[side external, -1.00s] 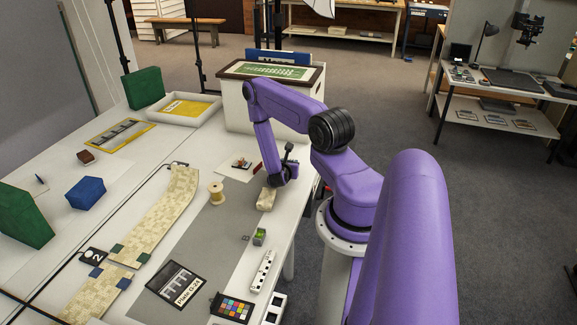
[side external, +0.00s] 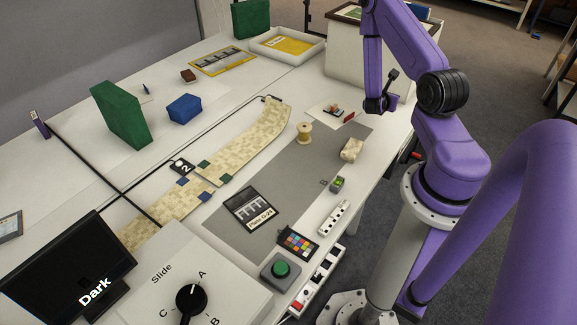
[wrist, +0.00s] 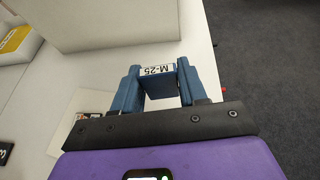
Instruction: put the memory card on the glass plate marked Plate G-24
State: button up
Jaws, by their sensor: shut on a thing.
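My gripper (wrist: 158,88) is shut on a small dark blue piece with a white label reading M-25, which I take to be the memory card (wrist: 158,72); the label appears upside down in the wrist view. In the side external view my gripper (side external: 376,106) is near the table's right edge, beside a white card with small items, and what it holds is too small to make out. The glass plate marked Plate G-24 (side external: 250,207), dark with pale shapes and a white label, lies on the grey mat, nearer the camera and left of my gripper.
Between my gripper and the plate are a beige lump (side external: 351,149), a thread spool (side external: 304,133) and a small green-topped block (side external: 337,184). A colour chart (side external: 298,242) lies right of the plate. A large white box (side external: 350,58) stands behind. The grey mat (side external: 275,180) has bare room.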

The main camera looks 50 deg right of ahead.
jog(key=w+a+n+t+y, duration=0.1)
jog(key=w+a+n+t, duration=0.3)
jog(key=w+a, duration=0.65)
jog(key=n+t+y, duration=0.8)
jog(key=n+y, duration=0.4)
jog(key=n, duration=0.1)
send_over(251, 208)
notch_tip(251, 208, down, 2)
jog(key=shift+f, duration=3.7)
jog(key=shift+f, duration=0.1)
jog(key=o, duration=1)
jog(key=shift+o, duration=0.2)
